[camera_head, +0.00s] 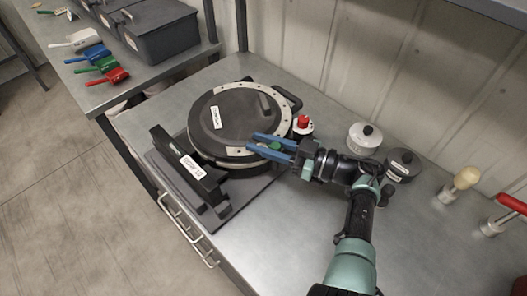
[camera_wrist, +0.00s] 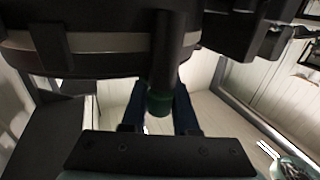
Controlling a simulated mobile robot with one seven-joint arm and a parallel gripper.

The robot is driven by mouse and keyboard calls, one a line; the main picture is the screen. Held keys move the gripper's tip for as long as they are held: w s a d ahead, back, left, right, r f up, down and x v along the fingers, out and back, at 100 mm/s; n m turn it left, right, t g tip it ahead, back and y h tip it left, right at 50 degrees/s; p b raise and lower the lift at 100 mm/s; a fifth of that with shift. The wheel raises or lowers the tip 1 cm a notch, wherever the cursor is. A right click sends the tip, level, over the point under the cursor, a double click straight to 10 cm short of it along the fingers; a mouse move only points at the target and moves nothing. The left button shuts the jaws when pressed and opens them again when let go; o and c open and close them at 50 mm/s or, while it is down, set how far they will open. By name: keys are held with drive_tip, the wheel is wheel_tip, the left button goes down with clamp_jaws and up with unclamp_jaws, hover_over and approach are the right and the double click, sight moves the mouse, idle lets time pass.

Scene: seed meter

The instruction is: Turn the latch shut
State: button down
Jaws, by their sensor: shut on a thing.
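The seed meter (camera_head: 235,112) is a round dark housing with a pale studded rim and a labelled lid, lying on a dark base plate (camera_head: 232,207). The latch has a green-tipped handle (camera_head: 274,146) at the near right side of the rim. In the wrist view this handle is a dark post with a green end (camera_wrist: 160,103), below the housing's edge. My gripper (camera_head: 250,142) has its blue fingers on either side of the handle and is shut on it. The latch's inner end is hidden, so I cannot tell how far it is turned.
A black labelled block (camera_head: 188,167) stands left of the housing. A red-topped item (camera_head: 303,125) sits close behind my gripper. Lidded pots (camera_head: 364,137) and handled tools (camera_head: 459,185) stand to the right. Bare metal bench (camera_head: 285,220) lies in front.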

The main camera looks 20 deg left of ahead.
drive_tip(key=shift+s+n+g+b, duration=0.15)
drive_tip(key=shift+n+g+b, duration=0.35)
drive_tip(key=shift+g+b, duration=0.3)
drive_tip(key=c, duration=0.7)
unclamp_jaws()
drive_tip(key=shift+w+d+b, duration=0.3)
drive_tip(key=shift+d+b, duration=0.9)
drive_tip(key=shift+d, duration=0.95)
drive_tip(key=shift+w+d+b, duration=0.3)
drive_tip(key=shift+d+b, duration=0.85)
drive_tip(key=shift+d, duration=1)
drive_tip(key=shift+w+d+b, duration=0.3)
drive_tip(key=shift+d+b, duration=0.9)
drive_tip(key=shift+d, duration=0.95)
